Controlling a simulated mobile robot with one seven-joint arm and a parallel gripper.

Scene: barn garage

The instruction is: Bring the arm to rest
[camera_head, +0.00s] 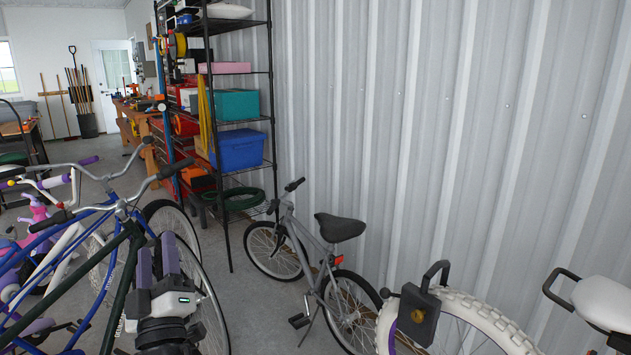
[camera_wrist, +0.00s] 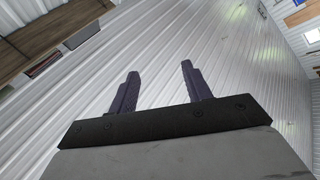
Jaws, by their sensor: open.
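My gripper (camera_head: 156,250) shows at the lower left of the head view, pointing up, with its two dark purple fingers apart. In the wrist view my gripper (camera_wrist: 160,72) has its fingers spread wide with nothing between them. My arm is folded low, in front of the bicycles at the left. Most of the arm below the gripper is out of the frame.
A blue bicycle (camera_head: 98,268) stands close at the left. A small grey bicycle (camera_head: 318,282) leans near the ribbed wall (camera_head: 450,120). A white-tyred wheel (camera_head: 478,330) is at the lower right. A black shelf rack (camera_head: 272,90) holds bins. Some concrete floor (camera_head: 245,315) is clear.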

